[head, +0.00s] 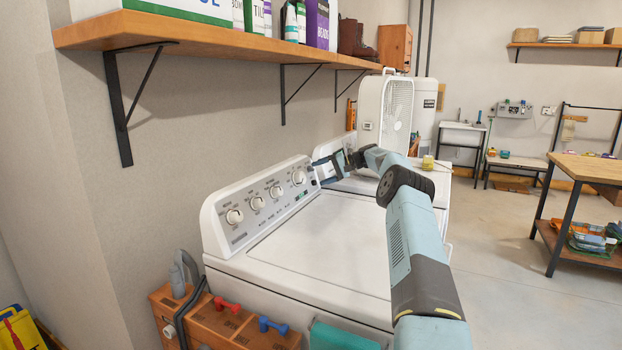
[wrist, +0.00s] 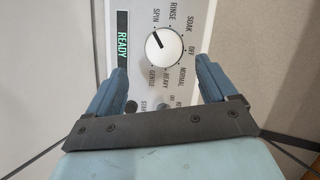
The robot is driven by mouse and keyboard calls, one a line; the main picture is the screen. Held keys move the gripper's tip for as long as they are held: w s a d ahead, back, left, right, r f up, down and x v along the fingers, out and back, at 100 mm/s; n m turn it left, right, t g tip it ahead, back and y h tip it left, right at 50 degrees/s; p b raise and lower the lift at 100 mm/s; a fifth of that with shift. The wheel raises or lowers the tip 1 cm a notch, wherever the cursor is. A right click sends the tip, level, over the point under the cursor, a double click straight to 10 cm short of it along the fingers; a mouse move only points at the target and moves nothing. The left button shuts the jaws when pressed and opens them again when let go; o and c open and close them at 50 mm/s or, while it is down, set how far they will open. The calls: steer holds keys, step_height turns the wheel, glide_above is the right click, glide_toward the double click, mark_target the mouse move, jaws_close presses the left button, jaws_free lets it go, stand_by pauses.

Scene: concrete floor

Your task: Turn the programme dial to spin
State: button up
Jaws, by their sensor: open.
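The programme dial (wrist: 164,49) is a round white knob with a dark pointer mark, set on a grey panel in the wrist view. Its mark points to the upper left, on the side of the SPIN label (wrist: 156,18). RINSE, SOAK, OFF, NORMAL, HEAVY and GENTLE labels ring the rest of it. My gripper (wrist: 162,66) is open, with its blue fingers to the left and right of the dial and apart from it. In the head view my gripper (head: 326,166) is at the control panel of the far machine, and this dial cannot be made out there.
A green READY display (wrist: 122,46) sits left of the dial, with small buttons below. The near white machine (head: 330,240) has several similar knobs. A wooden shelf (head: 220,36) overhangs both machines. A white fan (head: 384,108) stands behind my arm.

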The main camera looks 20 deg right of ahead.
steer(key=shift+v, duration=2.7)
steer(key=s+a+r+n+g+h, duration=0.1)
steer(key=s+a+r+h, duration=0.15)
steer(key=a+r, duration=0.45)
steer(key=s+a+r+n+g+h, duration=0.1)
steer(key=s+a+r, duration=0.3)
steer(key=a, duration=0.5)
steer(key=s+a+r+h, duration=0.2)
steer(key=s+a+r, duration=0.25)
steer(key=s, duration=0.45)
steer(key=s+a+r+h, duration=0.25)
steer(key=s+a, duration=0.25)
steer(key=s, duration=0.3)
steer(key=s+a+r+h, duration=0.1)
steer(key=s+h, duration=0.2)
steer(key=s, duration=2.1)
steer(key=s+d+f, duration=0.1)
steer(key=s+f, duration=0.2)
steer(key=s, duration=0.3)
steer(key=s+f+n+t, duration=0.1)
steer(key=s+f, duration=0.2)
steer(key=s, duration=0.4)
steer(key=s+d+f+h, duration=0.1)
steer(key=s+f, duration=0.2)
steer(key=s, duration=0.3)
steer(key=shift+s+d+t, duration=0.25)
steer(key=shift+d+t, duration=0.05)
steer(key=shift+d, duration=0.05)
